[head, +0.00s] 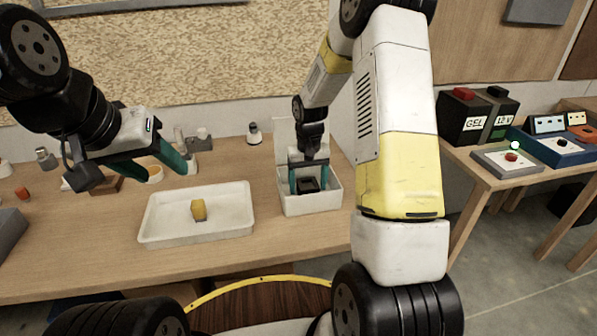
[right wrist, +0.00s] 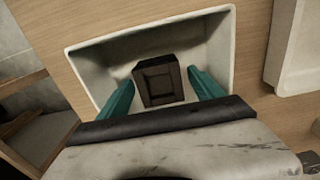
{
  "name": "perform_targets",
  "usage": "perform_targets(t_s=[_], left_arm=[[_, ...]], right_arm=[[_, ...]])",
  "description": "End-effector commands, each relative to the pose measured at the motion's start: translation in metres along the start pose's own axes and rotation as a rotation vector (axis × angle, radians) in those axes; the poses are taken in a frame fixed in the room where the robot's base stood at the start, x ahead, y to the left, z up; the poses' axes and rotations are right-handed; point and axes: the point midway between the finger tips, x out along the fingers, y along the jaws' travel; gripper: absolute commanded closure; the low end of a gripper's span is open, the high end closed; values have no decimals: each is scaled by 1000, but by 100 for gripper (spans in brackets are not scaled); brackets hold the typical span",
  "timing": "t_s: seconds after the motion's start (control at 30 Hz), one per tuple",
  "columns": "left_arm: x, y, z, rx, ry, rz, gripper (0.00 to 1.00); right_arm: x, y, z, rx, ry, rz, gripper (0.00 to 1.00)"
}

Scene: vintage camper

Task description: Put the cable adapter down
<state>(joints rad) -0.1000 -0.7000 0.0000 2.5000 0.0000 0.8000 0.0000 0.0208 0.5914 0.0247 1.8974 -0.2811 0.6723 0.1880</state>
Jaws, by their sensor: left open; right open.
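The cable adapter looks to be the dark block (head: 308,185) inside a white open box (head: 312,207) on the wooden table. In the right wrist view the dark block (right wrist: 158,80) rests in the white box (right wrist: 75,62), with gaps to the fingers on either side. My right gripper (head: 309,178) is open and reaches down into the box around the block; its teal fingers also show in the right wrist view (right wrist: 160,95). My left gripper (head: 160,165) is open and empty above the table at the left.
A shallow white tray (head: 240,222) left of the box holds a yellow and grey piece (head: 198,210). Small items, including a red one (head: 22,193), stand toward the back left. A side table (head: 520,178) at the right carries battery-like boxes (head: 465,120) and panels.

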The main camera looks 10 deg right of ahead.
Motion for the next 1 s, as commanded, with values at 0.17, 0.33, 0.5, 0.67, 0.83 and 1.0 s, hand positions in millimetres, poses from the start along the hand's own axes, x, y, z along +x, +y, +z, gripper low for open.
perform_targets(t_s=[0.17,0.33,0.5,0.67,0.83,1.0], left_arm=[[0,0,0,0,0,0,46],[0,0,0,0,0,0,46],[0,0,0,0,0,0,46],[0,0,0,0,0,0,46],[0,0,0,0,0,0,46],[0,0,0,0,0,0,46]], right_arm=[[-23,0,-2,1,6,0,24],[-60,0,-1,1,6,0,24],[-94,0,-1,1,6,0,24],[-114,0,-1,0,3,0,24],[-133,-1,6,0,20,-4,24],[-184,-4,42,-3,114,-28,24]])
